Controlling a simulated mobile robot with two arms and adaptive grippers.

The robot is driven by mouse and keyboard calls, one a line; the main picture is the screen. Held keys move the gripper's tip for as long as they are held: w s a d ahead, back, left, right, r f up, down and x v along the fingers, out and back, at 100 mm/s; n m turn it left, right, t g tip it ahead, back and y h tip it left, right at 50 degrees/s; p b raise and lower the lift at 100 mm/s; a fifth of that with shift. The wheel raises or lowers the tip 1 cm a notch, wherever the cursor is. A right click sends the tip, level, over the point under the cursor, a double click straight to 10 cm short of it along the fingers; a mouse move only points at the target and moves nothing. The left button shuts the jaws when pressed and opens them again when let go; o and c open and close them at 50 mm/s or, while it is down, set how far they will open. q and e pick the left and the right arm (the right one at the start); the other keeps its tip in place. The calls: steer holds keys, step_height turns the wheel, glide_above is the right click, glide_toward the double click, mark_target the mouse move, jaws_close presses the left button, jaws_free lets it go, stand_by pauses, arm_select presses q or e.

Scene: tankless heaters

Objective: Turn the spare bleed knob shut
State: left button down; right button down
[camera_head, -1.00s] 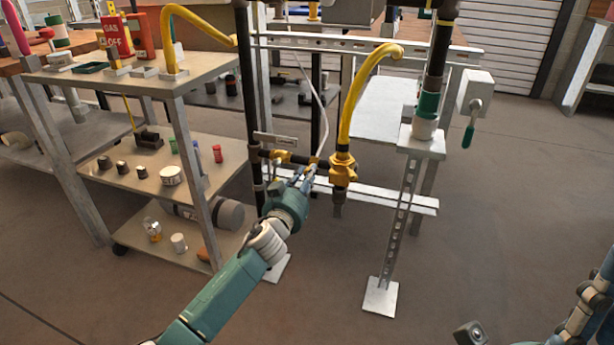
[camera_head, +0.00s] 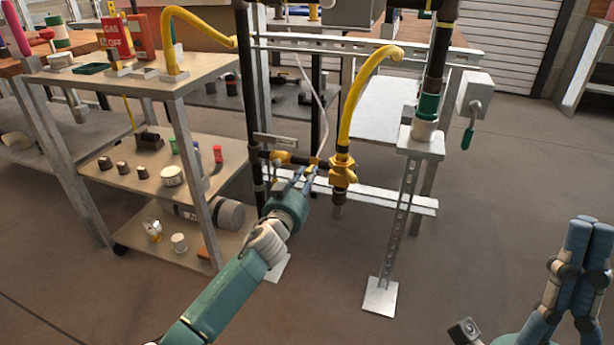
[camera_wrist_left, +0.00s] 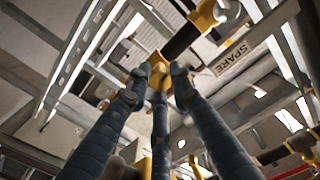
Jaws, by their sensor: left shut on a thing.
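My left gripper (camera_head: 301,174) reaches up from below to the pipework under the small tag (camera_head: 275,139). In the left wrist view its fingers (camera_wrist_left: 160,78) are shut around a small yellow knob (camera_wrist_left: 159,60), the spare bleed knob, beside the tag reading SPARE (camera_wrist_left: 232,57). The fingers hide part of the knob, and its turn angle cannot be read. My right gripper (camera_head: 582,228) stands at the lower right with its fingers pointing up, away from the pipes. Its opening cannot be made out.
A yellow valve body (camera_head: 342,170) with a yellow hose (camera_head: 358,95) sits just right of the left gripper. A shelf cart (camera_head: 150,82) stands to the left, and a steel strut post (camera_head: 397,220) to the right. The floor in front is clear.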

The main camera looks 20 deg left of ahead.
arm_select(q)
steer(key=shift+d+m+p, duration=0.2)
steer(key=shift+m+p, duration=1.4)
steer(key=shift+m, duration=8.3)
arm_select(e)
steer(key=w+a+f+g+h, duration=0.2)
steer(key=w+f+g, duration=0.6)
steer(key=w+f, duration=0.3)
steer(key=shift+w+a+g+h, duration=0.15)
steer(key=shift+w+g+h, duration=0.2)
steer(key=shift+w, duration=0.75)
steer(key=shift+f, duration=0.1)
arm_select(q)
steer(key=shift+f, duration=0.1)
steer(key=c, duration=1.5)
jaws_free()
steer(key=shift+c, duration=0.2)
steer(key=s, duration=1.2)
steer(key=shift+a, duration=0.2)
